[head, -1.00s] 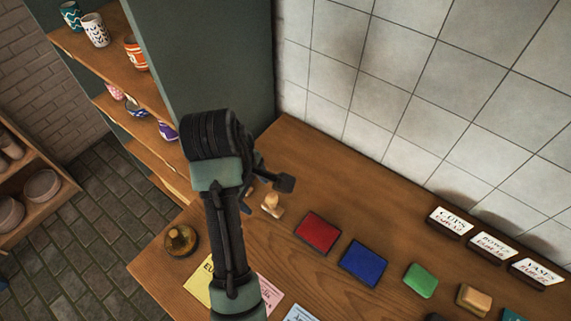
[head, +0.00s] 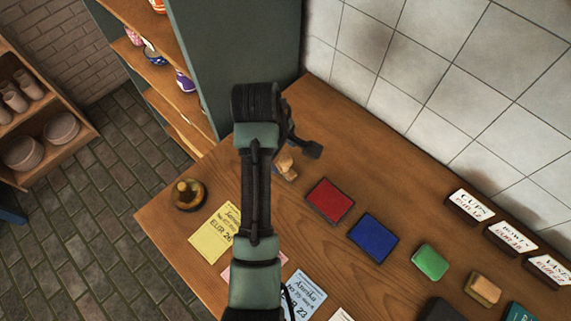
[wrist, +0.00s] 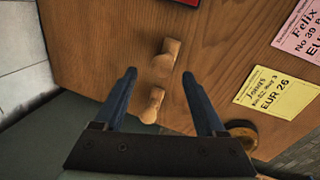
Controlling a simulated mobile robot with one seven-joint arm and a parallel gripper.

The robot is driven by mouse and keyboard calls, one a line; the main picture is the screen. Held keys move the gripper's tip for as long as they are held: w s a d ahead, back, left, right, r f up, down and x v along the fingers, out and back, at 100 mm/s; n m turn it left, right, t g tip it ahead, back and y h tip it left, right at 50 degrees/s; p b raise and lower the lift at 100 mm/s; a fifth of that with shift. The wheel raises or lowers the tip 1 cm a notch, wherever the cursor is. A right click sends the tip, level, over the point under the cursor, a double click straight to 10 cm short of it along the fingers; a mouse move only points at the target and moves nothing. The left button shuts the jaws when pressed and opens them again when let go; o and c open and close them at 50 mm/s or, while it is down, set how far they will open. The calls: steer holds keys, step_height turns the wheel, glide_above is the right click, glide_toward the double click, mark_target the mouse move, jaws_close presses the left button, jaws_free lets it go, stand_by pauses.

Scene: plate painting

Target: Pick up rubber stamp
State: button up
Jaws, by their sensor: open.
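My gripper (wrist: 160,74) is open above the table, with one finger to each side of the lower stamp in the wrist view. The upper stamp lies just beyond the fingertips. Neither stamp is seen to touch a finger.
A red pad (head: 330,201), a blue pad (head: 372,238) and a green block (head: 430,262) lie to the right. A yellow card (head: 215,234) and a round brass object (head: 188,194) are left of my arm. A tiled wall (head: 425,85) and a green shelf side (head: 235,60) border the table.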

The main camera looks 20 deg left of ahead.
mark_target(284, 160)
steer(key=x, duration=0.4)
steer(key=shift+s+d+f, duration=0.1)
steer(key=shift+s+d, duration=0.1)
jaws_close()
